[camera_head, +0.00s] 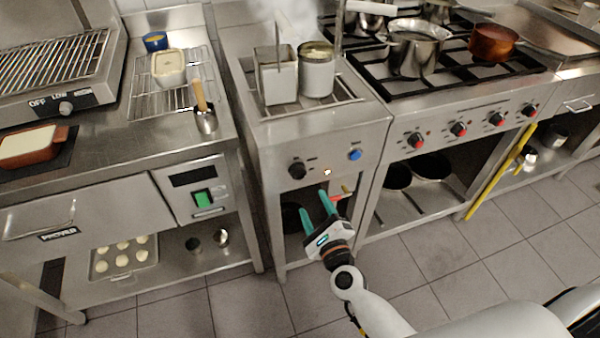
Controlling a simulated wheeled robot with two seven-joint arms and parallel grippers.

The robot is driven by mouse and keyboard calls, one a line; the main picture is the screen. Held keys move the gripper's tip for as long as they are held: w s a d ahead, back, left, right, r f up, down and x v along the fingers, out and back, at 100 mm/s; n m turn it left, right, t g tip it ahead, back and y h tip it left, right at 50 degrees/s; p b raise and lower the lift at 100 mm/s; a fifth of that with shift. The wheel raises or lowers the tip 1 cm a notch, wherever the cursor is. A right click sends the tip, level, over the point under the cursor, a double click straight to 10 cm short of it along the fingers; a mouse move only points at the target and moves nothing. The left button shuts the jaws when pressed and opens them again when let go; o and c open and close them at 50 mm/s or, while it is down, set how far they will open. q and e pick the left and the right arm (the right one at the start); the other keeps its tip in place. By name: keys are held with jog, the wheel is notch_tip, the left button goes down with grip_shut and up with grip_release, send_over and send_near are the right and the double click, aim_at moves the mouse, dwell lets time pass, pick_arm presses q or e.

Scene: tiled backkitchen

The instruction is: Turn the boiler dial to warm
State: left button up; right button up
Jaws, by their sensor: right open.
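The boiler (338,135) is the narrow steel unit in the middle, with steam rising from its top. A black dial (297,170) is at the left of its front panel; its marks are too small to read. A small lit lamp (326,172) and a blue knob (355,154) are to its right. My right gripper (313,202) has teal fingers and is open and empty. In the picture its fingertips are just below the panel, apart from the dial. My left gripper is not in view.
A red-handled tap (337,197) is close right of my fingers. Two metal containers (277,76) (316,72) stand on the boiler. A stove with red-marked knobs (458,129) is at right, a grill with an OFF/LOW knob (66,108) at left. The tiled floor in front is clear.

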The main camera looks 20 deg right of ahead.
aim_at(300, 175)
jog(key=w, duration=1)
jog(key=shift+w+a, duration=0.2)
jog(key=c, duration=1)
jog(key=shift+n+p, duration=0.3)
jog(key=shift+p, duration=0.05)
jog(key=n+p, duration=0.1)
jog(key=n, duration=0.4)
jog(key=shift+n, duration=0.3)
jog(key=n+p, duration=0.2)
jog(key=n, duration=0.3)
jog(key=shift+n, duration=0.4)
